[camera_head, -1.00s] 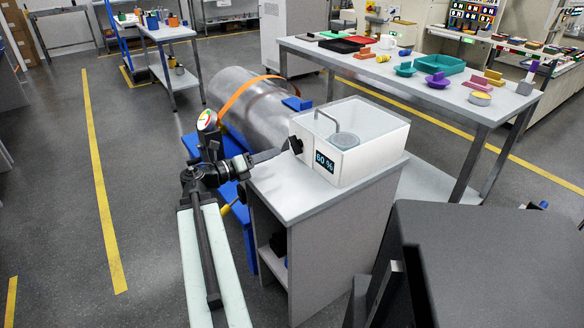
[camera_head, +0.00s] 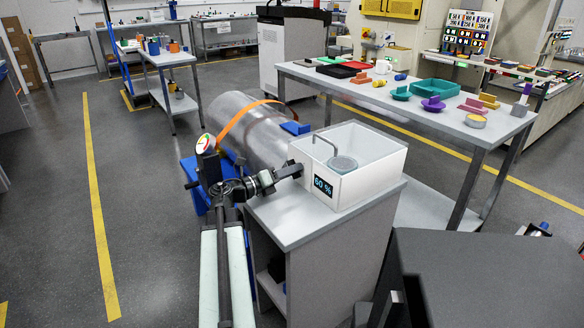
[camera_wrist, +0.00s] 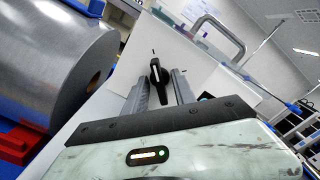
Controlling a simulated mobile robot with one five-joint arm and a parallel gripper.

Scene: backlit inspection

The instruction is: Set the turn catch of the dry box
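The dry box (camera_head: 368,185) is a white open-topped box with a "60 %" display (camera_head: 323,187) on its front, standing on a grey cabinet. Its turn catch (camera_wrist: 155,72) is a black knob with a pale stripe on the white side wall, standing nearly upright in the wrist view. A short dark mark shows just above it. My gripper (camera_wrist: 161,82) is open, with one finger on each side of the catch in that view; contact is not visible. In the head view my gripper (camera_head: 291,171) reaches the box's left wall and hides the catch.
A grey bent handle (camera_wrist: 222,35) rises from the box. A large metallic roll with an orange strap (camera_head: 248,130) lies close behind my arm, and a round dial (camera_head: 205,143) stands beside it. A long table (camera_head: 440,105) with coloured parts is behind. Floor at left is clear.

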